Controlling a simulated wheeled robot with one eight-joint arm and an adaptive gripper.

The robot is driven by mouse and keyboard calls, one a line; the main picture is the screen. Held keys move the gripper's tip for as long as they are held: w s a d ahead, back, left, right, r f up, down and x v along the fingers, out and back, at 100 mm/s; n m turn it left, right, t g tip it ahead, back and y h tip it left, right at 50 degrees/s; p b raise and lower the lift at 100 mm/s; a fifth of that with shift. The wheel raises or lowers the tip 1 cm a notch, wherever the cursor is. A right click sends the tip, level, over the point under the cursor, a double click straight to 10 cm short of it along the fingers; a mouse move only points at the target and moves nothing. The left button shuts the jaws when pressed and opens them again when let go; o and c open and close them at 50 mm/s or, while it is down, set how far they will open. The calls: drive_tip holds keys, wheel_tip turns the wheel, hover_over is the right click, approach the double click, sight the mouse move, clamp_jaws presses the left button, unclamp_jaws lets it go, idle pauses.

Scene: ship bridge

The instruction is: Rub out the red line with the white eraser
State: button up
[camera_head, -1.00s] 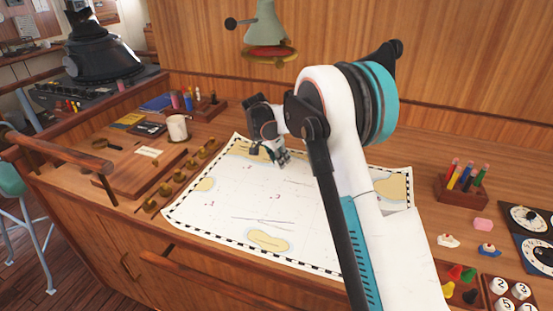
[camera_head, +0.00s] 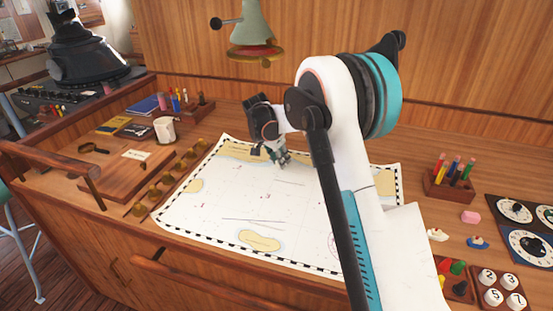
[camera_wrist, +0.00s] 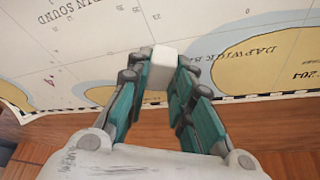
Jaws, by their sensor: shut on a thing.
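The white eraser (camera_wrist: 158,62) is pinched between the teal fingertips of my gripper (camera_wrist: 160,72) in the wrist view. In the head view my gripper (camera_head: 280,160) is over the far part of the sea chart (camera_head: 215,210), and the eraser is too small to make out there. Whether the eraser touches the paper I cannot tell. No red line stands out in either view; only small reddish marks (camera_head: 265,197) and thin dark lines show on the chart. My arm hides the chart's right part.
A row of brass knobs (camera_head: 165,178) and a mug (camera_head: 164,130) stand left of the chart. A pen holder (camera_head: 449,185), a pink block (camera_head: 470,217) and numbered pieces (camera_head: 492,297) are at the right. A bell-shaped lamp (camera_head: 256,35) hangs behind.

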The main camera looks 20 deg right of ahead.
drive_tip(key=shift+s+d, duration=0.2)
drive_tip(key=shift+d, duration=0.4)
drive_tip(key=shift+s+d, duration=0.2)
drive_tip(key=shift+d, duration=0.35)
drive_tip(key=shift+d, duration=0.1)
drive_tip(key=shift+s+d, duration=0.25)
drive_tip(key=shift+d, duration=0.35)
drive_tip(key=shift+s+d, duration=0.2)
drive_tip(key=shift+d, duration=0.4)
drive_tip(key=shift+d, duration=0.1)
drive_tip(key=shift+s+d, duration=0.2)
drive_tip(key=shift+d, duration=0.35)
drive_tip(key=shift+s+d, duration=0.2)
drive_tip(key=shift+d, duration=0.3)
drive_tip(key=shift+d, duration=0.1)
drive_tip(key=shift+s+d, duration=0.2)
drive_tip(key=shift+d, duration=0.35)
drive_tip(key=shift+s+d, duration=0.2)
drive_tip(key=shift+d, duration=0.35)
